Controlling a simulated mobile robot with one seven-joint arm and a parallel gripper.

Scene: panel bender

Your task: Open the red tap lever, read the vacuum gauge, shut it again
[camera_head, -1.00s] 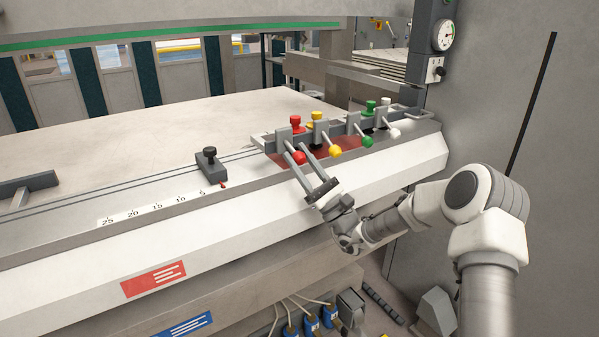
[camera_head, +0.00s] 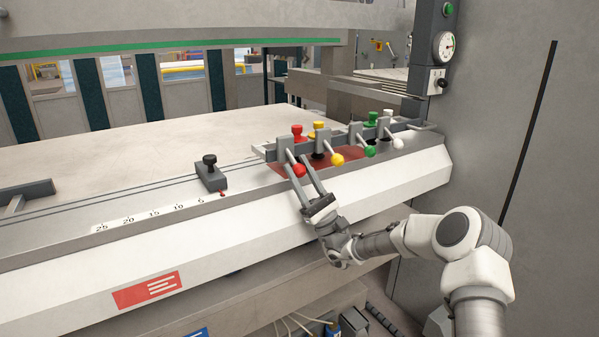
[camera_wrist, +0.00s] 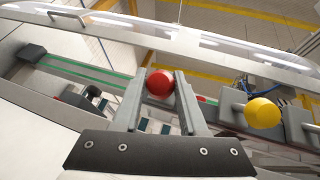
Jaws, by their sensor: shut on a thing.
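The red tap lever ends in a red ball (camera_head: 299,170), which sits on the near side of the valve row. My gripper (camera_head: 297,159) reaches up to it from the front, with one finger on each side. In the wrist view the red ball (camera_wrist: 160,83) is between the two fingertips, and my gripper (camera_wrist: 160,88) is shut on it. The lever's rod is mostly hidden. The round white vacuum gauge (camera_head: 444,46) is on the grey post at the upper right. Its needle is too small to read.
Yellow (camera_head: 337,160), green (camera_head: 370,151) and white (camera_head: 397,143) lever balls stand close to the right of the red one. A dark clamp block (camera_head: 210,178) is on the bed to the left. A grey wall (camera_head: 560,180) stands on the right.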

